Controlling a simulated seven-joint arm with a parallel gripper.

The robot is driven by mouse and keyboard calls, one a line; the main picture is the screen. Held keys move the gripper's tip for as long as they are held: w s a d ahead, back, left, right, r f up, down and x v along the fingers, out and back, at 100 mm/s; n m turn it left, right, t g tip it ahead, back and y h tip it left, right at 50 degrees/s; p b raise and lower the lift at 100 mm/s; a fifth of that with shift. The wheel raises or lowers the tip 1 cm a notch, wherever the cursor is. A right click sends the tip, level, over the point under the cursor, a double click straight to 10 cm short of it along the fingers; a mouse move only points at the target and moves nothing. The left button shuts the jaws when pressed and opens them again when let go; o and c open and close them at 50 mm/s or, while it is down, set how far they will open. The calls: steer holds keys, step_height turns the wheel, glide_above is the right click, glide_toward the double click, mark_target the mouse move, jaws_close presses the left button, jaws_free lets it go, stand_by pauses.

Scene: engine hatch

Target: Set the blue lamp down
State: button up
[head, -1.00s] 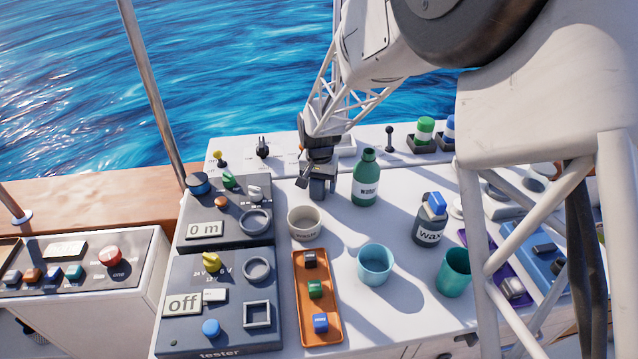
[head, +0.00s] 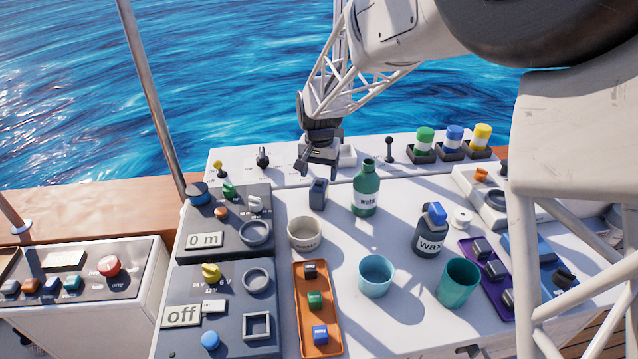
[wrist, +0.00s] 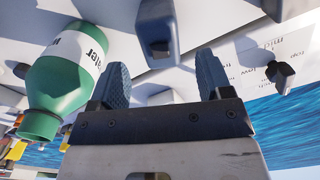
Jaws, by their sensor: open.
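A small dark slate-blue block-like thing (head: 318,193) stands upright on the white worktop, left of the green water bottle (head: 365,190); I cannot tell whether it is the lamp. My gripper (head: 318,168) is just above and behind it, open and empty. In the wrist view the block (wrist: 157,30) shows beyond the gap between the two spread fingers of my gripper (wrist: 162,78), apart from them. A blue-and-white round lamp-like piece (head: 454,136) sits in a black holder at the back right, between a green one (head: 425,139) and a yellow one (head: 482,137).
A cream cup (head: 304,234), a light blue cup (head: 376,275), a teal cup (head: 458,283) and a wax bottle (head: 431,235) stand in front. An orange tray (head: 303,275) holds small blocks. Tester panels (head: 220,290) lie left. A lever (head: 389,147) stands at the back.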

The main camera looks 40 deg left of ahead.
mark_target(321, 184)
steer(key=shift+r, duration=2.1)
steer(key=shift+w+d+r, duration=0.1)
steer(key=shift+d+r, duration=0.05)
steer(key=shift+d, duration=0.1)
steer(key=d+r+m+t, duration=0.1)
steer(key=d+r, duration=0.5)
steer(key=d, duration=0.6)
steer(key=d+r+y, duration=0.1)
steer(key=d+r, duration=0.4)
steer(key=d, duration=0.6)
steer(key=d+r+m+t, duration=0.1)
steer(key=d+r, duration=0.5)
steer(key=d, duration=0.6)
steer(key=s+d+r+m+t, duration=0.1)
steer(key=s+d+r, duration=0.1)
steer(key=s+d, duration=0.4)
steer(key=s+d+r+t, duration=0.1)
steer(key=s+d, duration=0.2)
steer(key=d, duration=0.6)
steer(key=s+d+f+m+t+h, duration=0.1)
steer(key=s+d+m+t, duration=0.1)
steer(key=s+d, duration=1.15)
step_height(321, 184, down, 10)
steer(key=a+g, duration=0.1)
steer(key=g, duration=0.2)
steer(key=shift+a+r, duration=0.2)
